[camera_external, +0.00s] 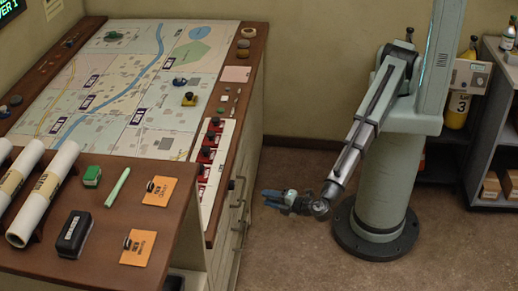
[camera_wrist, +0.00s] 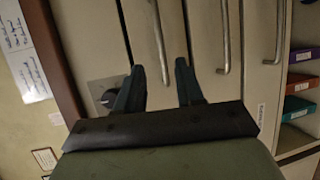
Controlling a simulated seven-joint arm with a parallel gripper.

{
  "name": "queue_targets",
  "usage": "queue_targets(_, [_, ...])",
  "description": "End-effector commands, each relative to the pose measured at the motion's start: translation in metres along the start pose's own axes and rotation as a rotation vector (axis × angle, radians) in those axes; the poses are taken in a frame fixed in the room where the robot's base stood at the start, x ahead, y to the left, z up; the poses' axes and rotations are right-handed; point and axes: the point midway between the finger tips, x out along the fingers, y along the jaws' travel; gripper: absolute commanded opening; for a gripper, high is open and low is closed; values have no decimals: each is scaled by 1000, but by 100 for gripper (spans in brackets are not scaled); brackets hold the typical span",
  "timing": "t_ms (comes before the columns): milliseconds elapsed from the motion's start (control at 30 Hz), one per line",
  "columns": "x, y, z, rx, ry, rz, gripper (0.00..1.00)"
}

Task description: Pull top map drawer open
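The map drawers are in the side of the console, with light fronts and metal bar handles (camera_external: 232,185). In the wrist view the picture is turned, so the drawers stand side by side. The top drawer's handle (camera_wrist: 158,40) is the one nearest the brown counter edge. That drawer looks shut. My gripper (camera_external: 266,197) is open and empty, to the right of the drawer fronts and apart from them. In the wrist view my gripper's fingertips (camera_wrist: 158,80) are spread, and the handle's lower end shows between them, farther away. Whether they are level with it is unclear.
A second handle (camera_wrist: 223,35) and a third handle (camera_wrist: 278,30) follow to the right in the wrist view. Shelves with colored folders (camera_wrist: 300,80) are at the right. The floor (camera_external: 290,250) around my gripper is clear.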

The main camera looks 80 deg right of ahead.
Motion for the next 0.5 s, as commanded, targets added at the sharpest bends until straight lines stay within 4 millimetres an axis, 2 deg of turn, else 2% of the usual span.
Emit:
queue_targets(33, [11, 0, 0, 0, -4, 0, 37])
queue_targets(300, [58, 0, 0, -1, -3, -1, 37])
queue_targets(500, [86, 0, 0, -1, -1, -1, 37])
